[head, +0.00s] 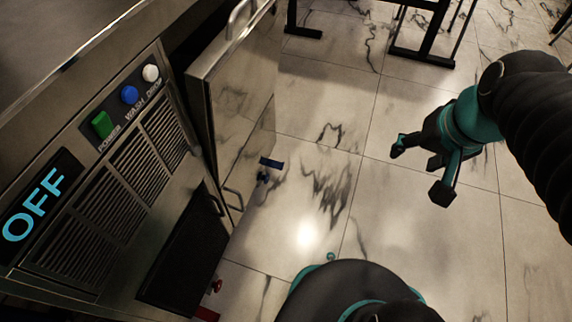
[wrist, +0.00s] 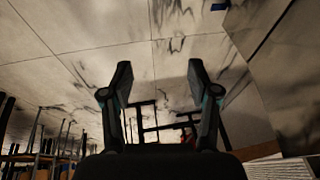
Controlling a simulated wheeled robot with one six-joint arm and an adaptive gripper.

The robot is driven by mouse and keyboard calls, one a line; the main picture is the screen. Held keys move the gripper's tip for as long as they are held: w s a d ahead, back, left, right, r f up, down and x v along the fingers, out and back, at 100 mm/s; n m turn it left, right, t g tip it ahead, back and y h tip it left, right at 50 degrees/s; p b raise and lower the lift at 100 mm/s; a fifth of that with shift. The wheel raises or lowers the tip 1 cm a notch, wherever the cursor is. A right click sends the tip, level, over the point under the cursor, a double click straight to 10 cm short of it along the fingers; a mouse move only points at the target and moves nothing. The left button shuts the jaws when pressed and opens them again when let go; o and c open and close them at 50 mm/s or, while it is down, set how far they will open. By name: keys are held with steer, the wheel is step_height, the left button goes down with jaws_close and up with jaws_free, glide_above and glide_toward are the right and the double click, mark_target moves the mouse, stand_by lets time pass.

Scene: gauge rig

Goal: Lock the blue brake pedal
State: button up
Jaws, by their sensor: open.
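The blue brake pedal (head: 272,163) is a small flat bar low beside the steel machine, just above a dark blue caster (head: 262,177). Whether it is pressed down or raised I cannot tell. A small blue piece (wrist: 218,6) at the top edge of the wrist view looks like the same pedal, partly cut off. My gripper (head: 420,170) is open and empty over the floor, well to the right of the pedal and apart from it. Its two spread fingers also show in the wrist view (wrist: 158,78), with nothing between them.
The steel machine (head: 120,185) fills the left, with an OFF display (head: 38,207) and an open door (head: 235,110). A red pedal (head: 207,314) and red caster (head: 216,286) are at its near base. Dark table legs (head: 425,40) stand at the back. Marble floor between is clear.

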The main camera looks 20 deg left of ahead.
steer(key=w+a+f+m+g+y, duration=0.45)
steer(key=w+a+f, duration=0.25)
steer(key=w+f, duration=0.35)
steer(key=w+a+f+m+g+y, duration=0.3)
steer(key=w+a+f+y, duration=0.2)
steer(key=w+a+f, duration=0.45)
steer(key=m+t+y, duration=0.5)
steer(key=m+y, duration=0.2)
steer(key=m, duration=0.3)
glide_toward(280, 166)
steer(key=a, duration=0.6)
steer(key=a+p, duration=0.1)
steer(key=a, duration=0.3)
steer(key=shift+w+f, duration=0.2)
steer(key=shift+w, duration=0.15)
jaws_close()
